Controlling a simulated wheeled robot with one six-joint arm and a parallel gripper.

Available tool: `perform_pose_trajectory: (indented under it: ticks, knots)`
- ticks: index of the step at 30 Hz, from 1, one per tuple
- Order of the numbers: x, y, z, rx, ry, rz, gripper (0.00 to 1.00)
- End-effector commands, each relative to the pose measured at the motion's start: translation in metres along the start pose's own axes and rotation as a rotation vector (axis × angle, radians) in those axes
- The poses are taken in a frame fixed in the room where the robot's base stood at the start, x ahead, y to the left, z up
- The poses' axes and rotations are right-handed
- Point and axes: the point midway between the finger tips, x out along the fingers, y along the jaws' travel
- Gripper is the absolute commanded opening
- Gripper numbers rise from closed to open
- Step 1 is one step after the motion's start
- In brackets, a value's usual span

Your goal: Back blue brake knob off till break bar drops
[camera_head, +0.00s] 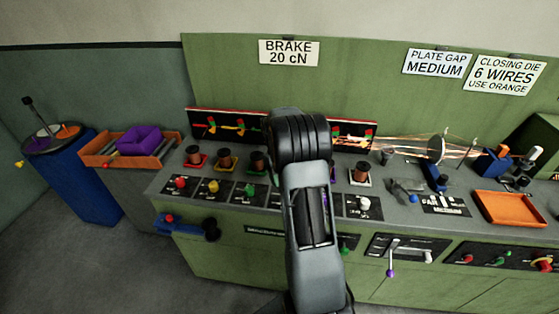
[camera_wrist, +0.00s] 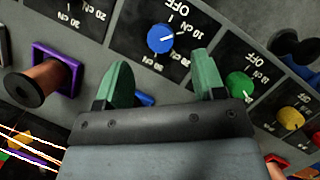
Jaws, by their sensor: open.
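In the wrist view the blue brake knob (camera_wrist: 160,39) sits on a black dial plate marked OFF and with cN values. The picture is turned, so the lettering is upside down. A light mark shows on the knob, but I cannot read its setting surely. My gripper (camera_wrist: 162,68) is open, its two green fingertips apart and empty, with the knob beyond the gap between them. A blue piece (camera_wrist: 145,99) shows partly between the fingers. In the head view my arm covers the blue knob and my gripper. The blue line's indicator bar is not visible there.
The green knob (camera_wrist: 239,84) and yellow knob (camera_wrist: 291,117) are close on the right in the wrist view. A copper spool (camera_wrist: 47,79) on a purple base stands at left. The sign (camera_head: 289,52) reads BRAKE 20 cN. An orange tray (camera_head: 508,208) lies at right.

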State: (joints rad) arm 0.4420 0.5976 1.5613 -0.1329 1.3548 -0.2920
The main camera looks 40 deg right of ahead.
Motion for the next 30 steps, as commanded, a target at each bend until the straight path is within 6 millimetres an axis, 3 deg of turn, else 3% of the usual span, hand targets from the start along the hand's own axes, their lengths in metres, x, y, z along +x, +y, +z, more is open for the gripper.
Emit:
perform_pose_trajectory:
  ticks: [6,12,18,30]
  knots:
    - [-0.043,0.000,-0.001,0.000,0.004,0.002,0.63]
    - [-0.069,0.000,-0.001,0.000,0.001,0.001,0.63]
    - [-0.080,0.000,-0.001,0.000,0.001,0.000,0.63]
    - [-0.081,0.000,0.000,0.000,0.000,0.000,0.63]
